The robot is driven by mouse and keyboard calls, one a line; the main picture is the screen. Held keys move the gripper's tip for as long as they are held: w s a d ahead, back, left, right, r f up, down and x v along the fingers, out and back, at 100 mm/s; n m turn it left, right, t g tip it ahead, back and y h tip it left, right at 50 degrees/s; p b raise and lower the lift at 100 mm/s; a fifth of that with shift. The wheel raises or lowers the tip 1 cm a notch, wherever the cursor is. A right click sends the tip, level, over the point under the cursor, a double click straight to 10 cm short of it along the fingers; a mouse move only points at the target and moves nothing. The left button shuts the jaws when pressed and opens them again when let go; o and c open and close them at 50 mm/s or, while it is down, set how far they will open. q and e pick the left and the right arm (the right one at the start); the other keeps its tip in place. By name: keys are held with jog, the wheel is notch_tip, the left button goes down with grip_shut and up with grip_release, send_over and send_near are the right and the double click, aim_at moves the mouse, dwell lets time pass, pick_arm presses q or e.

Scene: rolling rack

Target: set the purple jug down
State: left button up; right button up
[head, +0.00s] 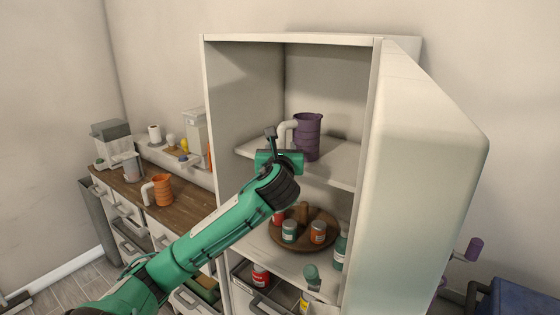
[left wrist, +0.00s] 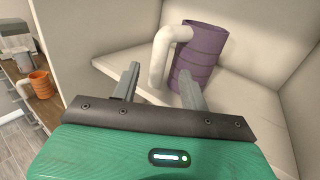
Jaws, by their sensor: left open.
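The purple jug (head: 307,137) stands upright on the upper shelf (head: 340,172) of the open cabinet, its white handle toward the left. It also shows in the left wrist view (left wrist: 204,52), where its base rests on the pale shelf (left wrist: 255,92). My left gripper (head: 275,143) is in front of the jug's handle side. In the left wrist view its two fingers (left wrist: 160,88) are apart, with the handle just beyond the gap between them. I cannot tell whether a finger touches the jug. My right gripper is not in view.
The cabinet door (head: 425,175) stands open on the right. A round wooden tray (head: 285,241) with several jars sits on the level below. An orange mug (head: 164,189) stands on the wooden counter (head: 190,203) at left. The shelf right of the jug is clear.

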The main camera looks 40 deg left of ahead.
pick_arm(q)
jog(key=shift+b+v, duration=0.4)
jog(key=shift+v, duration=1.85)
